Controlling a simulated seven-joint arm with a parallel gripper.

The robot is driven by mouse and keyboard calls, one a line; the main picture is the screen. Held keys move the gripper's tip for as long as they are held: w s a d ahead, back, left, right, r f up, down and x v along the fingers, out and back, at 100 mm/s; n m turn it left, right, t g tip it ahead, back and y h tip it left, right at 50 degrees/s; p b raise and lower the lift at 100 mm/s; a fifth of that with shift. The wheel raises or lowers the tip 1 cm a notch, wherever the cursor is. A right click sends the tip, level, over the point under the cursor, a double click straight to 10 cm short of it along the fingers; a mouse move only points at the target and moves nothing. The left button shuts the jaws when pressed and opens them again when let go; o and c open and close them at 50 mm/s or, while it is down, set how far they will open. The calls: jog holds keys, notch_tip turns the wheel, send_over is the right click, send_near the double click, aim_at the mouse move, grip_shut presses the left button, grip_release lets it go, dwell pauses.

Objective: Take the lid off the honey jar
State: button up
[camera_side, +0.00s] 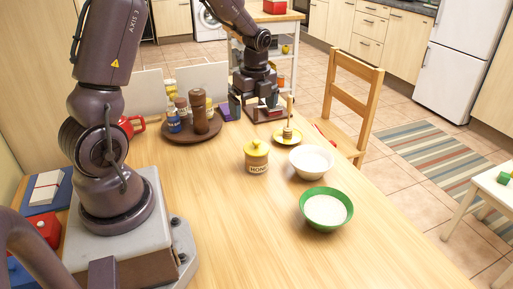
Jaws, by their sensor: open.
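The honey jar (257,166) stands upright on the wooden table, a tan pot with a "HONEY" label. Its yellow lid (256,148) with a small knob sits on top. My gripper (254,104) points down behind the jar, farther from the camera, with its fingers spread apart. It is clear of the jar and lid. Nothing can be seen held between the fingers. A dark brown stand or tray shows behind and below it.
A round brown tray (186,138) with mills and bottles is at left. Table left-front of the jar is clear.

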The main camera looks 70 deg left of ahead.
jog(key=m, duration=0.4)
send_over(257, 141)
notch_tip(257, 141, down, 7)
jog(key=shift+s, duration=0.15)
notch_tip(257, 141, down, 5)
jog(key=shift+a+f, duration=0.1)
jog(key=c, duration=0.8)
